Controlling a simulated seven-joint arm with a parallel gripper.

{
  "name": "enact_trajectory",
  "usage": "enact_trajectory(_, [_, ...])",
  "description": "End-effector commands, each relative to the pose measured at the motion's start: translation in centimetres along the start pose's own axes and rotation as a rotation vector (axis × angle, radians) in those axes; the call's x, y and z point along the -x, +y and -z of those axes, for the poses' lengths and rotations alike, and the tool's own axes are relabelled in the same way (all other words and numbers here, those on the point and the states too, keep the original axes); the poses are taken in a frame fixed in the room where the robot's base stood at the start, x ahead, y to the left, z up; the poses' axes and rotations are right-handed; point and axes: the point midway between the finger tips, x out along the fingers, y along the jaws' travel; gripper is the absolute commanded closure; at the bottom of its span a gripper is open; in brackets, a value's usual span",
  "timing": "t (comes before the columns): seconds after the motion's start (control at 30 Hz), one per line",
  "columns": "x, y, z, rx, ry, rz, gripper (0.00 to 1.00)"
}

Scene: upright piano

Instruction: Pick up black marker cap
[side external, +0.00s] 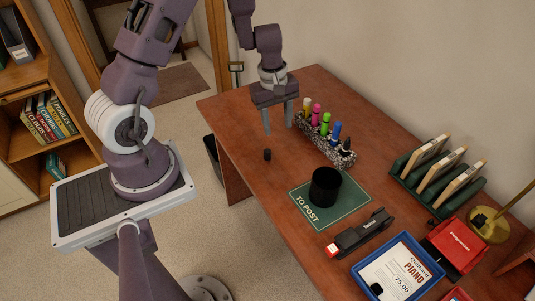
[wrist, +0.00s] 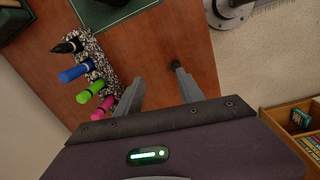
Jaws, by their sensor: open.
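The black marker cap (side external: 267,154) is a small dark cylinder on the reddish-brown desk, left of the marker holder. In the wrist view the cap (wrist: 176,65) shows just beyond the tip of the right-hand finger. My gripper (side external: 278,126) is open and empty, pointing down, its fingers above and beside the cap. In the wrist view my gripper (wrist: 159,80) has its fingers well apart, and the cap is not centred between them. Whether the finger touches the cap I cannot tell.
A speckled holder (side external: 318,146) with several coloured markers stands close beside my gripper. A black cup (side external: 325,187) stands on a green mat (side external: 350,210). A stapler-like black tool (side external: 361,233), a blue tray (side external: 432,262) and a green rack (side external: 405,178) lie further right.

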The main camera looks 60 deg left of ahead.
Motion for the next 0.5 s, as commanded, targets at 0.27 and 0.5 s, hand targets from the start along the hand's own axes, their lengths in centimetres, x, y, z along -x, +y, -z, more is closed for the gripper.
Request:
enact_trajectory(0.27, [-6.0, -2.9, 2.5, 0.157, 0.032, 0.094, 0.55])
enact_trajectory(0.5, [-10.3, -3.2, 2.1, 0.153, 0.028, 0.093, 0.55])
